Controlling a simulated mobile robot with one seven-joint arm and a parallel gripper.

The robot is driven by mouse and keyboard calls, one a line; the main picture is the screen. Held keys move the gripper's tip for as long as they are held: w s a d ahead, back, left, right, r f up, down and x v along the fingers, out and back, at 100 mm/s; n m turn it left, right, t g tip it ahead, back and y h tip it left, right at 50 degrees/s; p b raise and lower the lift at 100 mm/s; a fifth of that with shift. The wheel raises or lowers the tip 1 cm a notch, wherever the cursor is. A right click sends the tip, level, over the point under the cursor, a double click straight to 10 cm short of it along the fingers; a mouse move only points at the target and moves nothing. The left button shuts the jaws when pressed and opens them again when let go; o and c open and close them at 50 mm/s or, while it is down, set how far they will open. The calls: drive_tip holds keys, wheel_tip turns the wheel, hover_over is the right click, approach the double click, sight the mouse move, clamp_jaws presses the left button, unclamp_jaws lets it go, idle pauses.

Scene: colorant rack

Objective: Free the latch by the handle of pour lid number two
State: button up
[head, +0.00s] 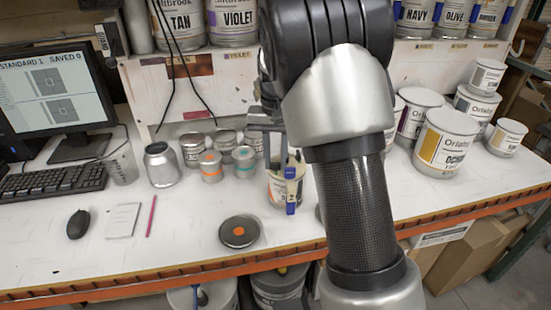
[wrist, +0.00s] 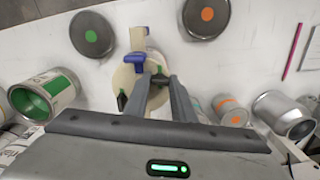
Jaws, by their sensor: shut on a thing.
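The can with pour lid number two (head: 287,187) stands on the bench below my gripper (head: 277,133). A blue piece and a "2" mark show on its front. In the wrist view the lid is a cream disc (wrist: 122,77) with a blue latch piece (wrist: 133,62) at the base of a cream projecting part (wrist: 138,37), perhaps the handle. Dark pieces with green show at its edge. My gripper (wrist: 159,80) is over the lid, its fingertips shut on a small dark-and-green part of it. The fingers hide most of that part.
A dark disc with an orange dot (head: 239,231) lies in front. Small cans (head: 211,166) stand to the left, larger cans (head: 441,138) to the right.

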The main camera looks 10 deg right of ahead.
sight(276, 163)
drive_tip(key=o, duration=0.8)
wheel_tip(276, 163, up, 17)
drive_tip(key=shift+r+p, duration=0.2)
drive_tip(key=shift+p, duration=0.55)
